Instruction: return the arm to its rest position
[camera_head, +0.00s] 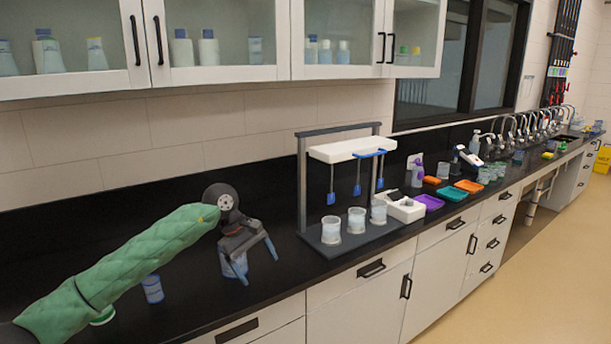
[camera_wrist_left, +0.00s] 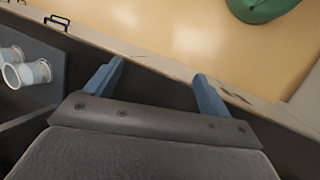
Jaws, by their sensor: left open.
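My left arm, in a green sleeve, reaches in from the lower left over the black counter in the head view. My left gripper (camera_head: 268,257) is open and hangs above the counter, left of the stirrer stand. In the left wrist view, its two blue-grey fingers (camera_wrist_left: 157,88) are spread wide with nothing between them. A blue-white cup (camera_head: 236,266) stands behind or below the gripper, partly hidden by it. I cannot tell from the head view whether they touch. My right gripper does not show.
A stand (camera_head: 302,190) with blue paddles and several cups (camera_head: 330,230) is just right of the gripper. Another cup (camera_head: 152,289) stands near my arm. Coloured trays (camera_head: 428,202) and taps lie farther right. Wall cabinets (camera_head: 225,45) hang above. The counter's front edge is close.

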